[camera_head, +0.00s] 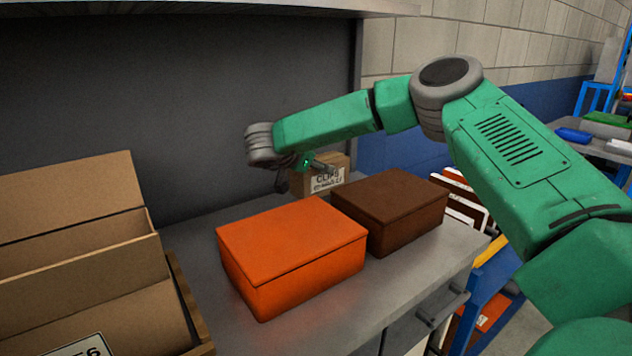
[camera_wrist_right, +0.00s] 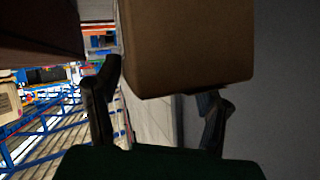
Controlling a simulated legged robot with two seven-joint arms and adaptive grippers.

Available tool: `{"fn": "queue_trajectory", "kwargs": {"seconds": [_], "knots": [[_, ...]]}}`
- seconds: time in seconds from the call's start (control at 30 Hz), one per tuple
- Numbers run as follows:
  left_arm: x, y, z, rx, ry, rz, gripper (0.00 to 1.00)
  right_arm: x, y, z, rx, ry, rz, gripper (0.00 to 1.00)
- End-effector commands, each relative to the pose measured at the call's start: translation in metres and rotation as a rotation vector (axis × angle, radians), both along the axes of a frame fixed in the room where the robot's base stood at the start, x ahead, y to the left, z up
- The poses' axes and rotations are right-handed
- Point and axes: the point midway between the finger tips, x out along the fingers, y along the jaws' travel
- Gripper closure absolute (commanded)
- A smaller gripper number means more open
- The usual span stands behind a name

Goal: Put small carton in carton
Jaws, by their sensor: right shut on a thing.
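The small cardboard carton (camera_head: 324,180), with a printed white label, is behind the brown box at the back of the bench. My right gripper (camera_head: 318,165) is at its top and shut on it. In the right wrist view the small carton (camera_wrist_right: 187,45) fills the upper middle, with the right gripper's dark fingers (camera_wrist_right: 158,100) on either side. Its underside and any gap to the bench are hidden in the head view. The large carton (camera_head: 82,258) stands at the left with its flaps up, partly cut off by the frame. My left gripper is out of view.
An orange box (camera_head: 292,252) and a brown box (camera_head: 390,208) stand on the grey bench (camera_head: 300,335), between the two cartons and along the front. A dark back panel (camera_head: 190,90) rises behind, and a shelf (camera_head: 200,8) hangs above. Bare bench shows around the boxes.

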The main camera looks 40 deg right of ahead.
Motion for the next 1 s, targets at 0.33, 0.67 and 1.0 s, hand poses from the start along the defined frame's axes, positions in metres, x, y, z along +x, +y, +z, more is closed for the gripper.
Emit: {"fn": "queue_trajectory", "kwargs": {"seconds": [0.33,0.67,1.0], "knots": [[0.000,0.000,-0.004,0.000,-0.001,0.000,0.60,0.000,0.003,-0.037,-0.002,-0.001,0.000,0.86],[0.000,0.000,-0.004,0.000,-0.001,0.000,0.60,0.000,0.000,-0.038,0.001,0.000,0.000,0.15],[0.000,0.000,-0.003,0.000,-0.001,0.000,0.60,-0.002,0.011,-0.031,-0.001,-0.001,0.003,0.15]]}}
